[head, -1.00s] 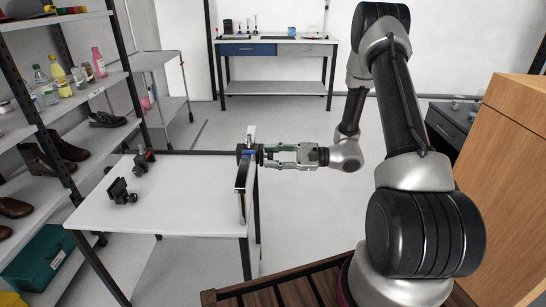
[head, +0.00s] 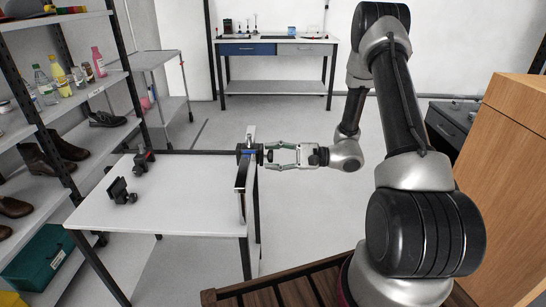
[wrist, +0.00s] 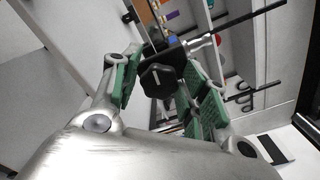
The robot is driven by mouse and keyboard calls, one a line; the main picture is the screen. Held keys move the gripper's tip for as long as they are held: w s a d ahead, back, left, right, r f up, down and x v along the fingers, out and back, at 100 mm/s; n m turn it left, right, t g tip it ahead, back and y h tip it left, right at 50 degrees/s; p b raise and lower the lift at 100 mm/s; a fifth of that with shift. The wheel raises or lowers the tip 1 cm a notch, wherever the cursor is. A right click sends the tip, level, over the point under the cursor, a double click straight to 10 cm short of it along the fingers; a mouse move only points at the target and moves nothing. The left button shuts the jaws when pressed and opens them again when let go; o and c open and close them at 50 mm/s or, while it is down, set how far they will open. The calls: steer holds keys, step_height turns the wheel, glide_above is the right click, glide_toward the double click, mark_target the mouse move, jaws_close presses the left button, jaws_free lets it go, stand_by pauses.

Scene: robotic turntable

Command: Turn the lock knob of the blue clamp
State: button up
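The blue clamp (head: 249,152) is mounted at the right edge of the white table, with a silver bar running toward the front. Its blue part also shows small in the wrist view (wrist: 173,39). Its black lock knob (head: 269,156) faces my gripper and shows as a faceted black knob with a pale mark in the wrist view (wrist: 157,79). My gripper (head: 268,157) is open, with its green-padded fingers on either side of the knob. In the wrist view there are gaps between the pads and the knob. The knob's far side is hidden.
The white table (head: 190,205) carries two black clamp-like devices, one at the back (head: 143,158) and one at the left (head: 121,191). A shelf rack (head: 95,95) with shoes and bottles stands at left. A wooden cabinet (head: 500,150) stands at right. The floor behind the gripper is clear.

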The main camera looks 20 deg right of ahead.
steer(key=shift+o, duration=0.2)
steer(key=v, duration=1.2)
